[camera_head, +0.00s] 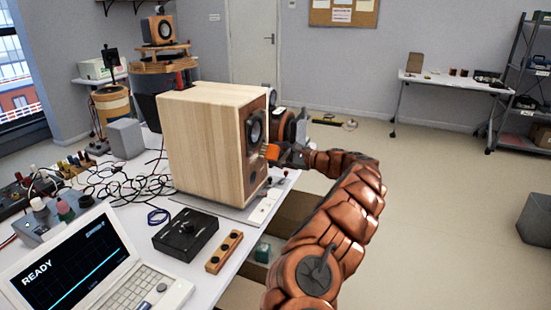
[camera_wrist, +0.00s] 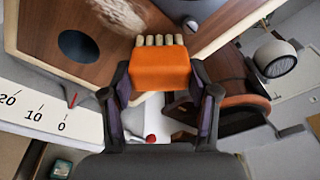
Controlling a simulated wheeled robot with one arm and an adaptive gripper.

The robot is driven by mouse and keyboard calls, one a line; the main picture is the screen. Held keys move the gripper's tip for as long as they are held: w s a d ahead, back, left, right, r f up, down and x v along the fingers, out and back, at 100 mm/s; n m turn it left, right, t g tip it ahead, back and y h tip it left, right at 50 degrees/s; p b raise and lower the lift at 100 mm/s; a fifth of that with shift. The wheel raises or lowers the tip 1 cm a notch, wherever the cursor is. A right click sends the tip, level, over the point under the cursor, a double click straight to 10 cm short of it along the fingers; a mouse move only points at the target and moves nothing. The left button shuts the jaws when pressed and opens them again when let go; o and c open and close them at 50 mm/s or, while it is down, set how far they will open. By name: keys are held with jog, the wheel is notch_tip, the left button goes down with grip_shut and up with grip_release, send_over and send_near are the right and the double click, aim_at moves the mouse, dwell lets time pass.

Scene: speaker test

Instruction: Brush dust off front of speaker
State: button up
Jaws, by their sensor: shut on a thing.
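The speaker (camera_head: 205,140) is a pale wooden box standing upright on the bench, its brown front facing right. In the wrist view its front (camera_wrist: 35,25) shows a round dark port (camera_wrist: 78,45) and part of a driver cone (camera_wrist: 188,8). A pale grey patch (camera_wrist: 122,14), which looks like dust, lies on the front near the top edge. My gripper (camera_head: 280,154) is shut on the orange brush (camera_wrist: 160,70), in front of the speaker. The brush's pale bristles point at the front below the driver; I cannot tell whether they touch. The brush also shows in the head view (camera_head: 272,152).
A laptop (camera_head: 75,265), a black box (camera_head: 185,235), tangled cables (camera_head: 120,185) and small parts crowd the bench left of and before the speaker. A white scale strip (camera_wrist: 35,110) lies below the speaker's front. The floor (camera_head: 440,200) at right is largely clear.

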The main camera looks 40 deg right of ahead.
jog(key=shift+w+d, duration=0.1)
jog(key=shift+d, duration=0.05)
jog(key=shift+r, duration=0.1)
jog(key=shift+s+a+b, duration=0.15)
jog(key=shift+s+a, duration=0.15)
jog(key=shift+a, duration=0.2)
jog(key=shift+s+a+b, duration=0.15)
jog(key=shift+s+a, duration=0.1)
jog(key=shift+a, duration=0.2)
jog(key=shift+s+a+b, duration=0.1)
jog(key=shift+s+a, duration=0.3)
jog(key=shift+a, duration=0.35)
jog(key=shift+s+a+b, duration=0.1)
jog(key=shift+s+a, duration=0.25)
jog(key=shift+a, duration=0.45)
jog(key=shift+s+a+b, duration=0.1)
jog(key=shift+s+a, duration=0.3)
jog(key=shift+a, duration=0.35)
jog(key=shift+s+a+b, duration=0.2)
jog(key=shift+s+a, duration=0.3)
jog(key=shift+a, duration=0.25)
jog(key=shift+s+a+b, duration=0.2)
jog(key=shift+s+a, duration=0.25)
jog(key=shift+a, duration=0.3)
jog(key=shift+s+d, duration=0.1)
